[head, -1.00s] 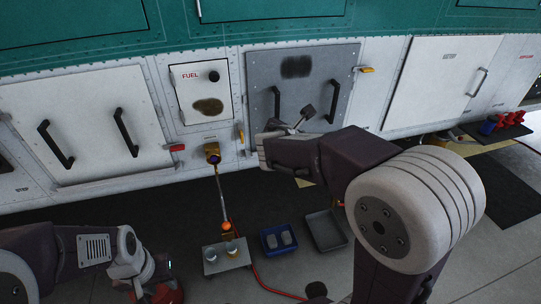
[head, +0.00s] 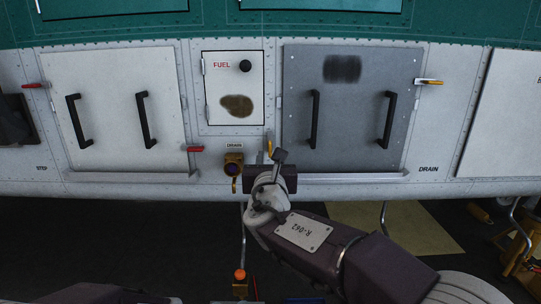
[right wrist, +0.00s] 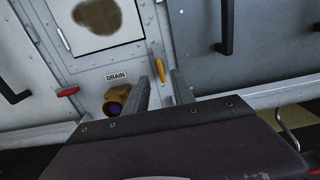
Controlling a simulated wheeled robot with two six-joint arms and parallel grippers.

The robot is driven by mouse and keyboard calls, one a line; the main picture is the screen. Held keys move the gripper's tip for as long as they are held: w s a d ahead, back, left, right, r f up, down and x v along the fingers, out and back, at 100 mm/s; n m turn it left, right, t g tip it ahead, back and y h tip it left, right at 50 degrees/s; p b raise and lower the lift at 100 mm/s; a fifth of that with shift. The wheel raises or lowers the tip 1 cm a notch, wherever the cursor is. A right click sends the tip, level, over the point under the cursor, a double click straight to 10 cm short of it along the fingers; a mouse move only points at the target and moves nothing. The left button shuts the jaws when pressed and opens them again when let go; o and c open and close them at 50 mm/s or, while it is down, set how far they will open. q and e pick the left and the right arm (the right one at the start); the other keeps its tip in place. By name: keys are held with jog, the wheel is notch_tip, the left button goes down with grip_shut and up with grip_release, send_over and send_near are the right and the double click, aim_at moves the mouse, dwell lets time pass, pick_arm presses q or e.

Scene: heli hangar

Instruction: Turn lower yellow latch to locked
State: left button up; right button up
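The lower yellow latch (head: 269,146) is on the white panel, just left of the grey door's lower corner. It shows small and roughly upright in the head view. In the right wrist view the latch (right wrist: 159,69) appears between my right gripper's two dark fingers (right wrist: 161,80), with a gap around it. That gripper (head: 277,157) is open and empty, just below and in front of the latch in the head view. Contact cannot be made out. Part of my left arm shows at the bottom left; its gripper is out of view.
A brass drain fitting (head: 233,166) sits close left of my right gripper. A red latch (head: 195,149) is further left, and another yellow latch (head: 429,82) is at the grey door's upper right. The grey door (head: 345,78) has black protruding handles.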

aim_at(270, 150)
jog(key=w, duration=0.6)
jog(key=shift+s, duration=0.1)
grip_shut()
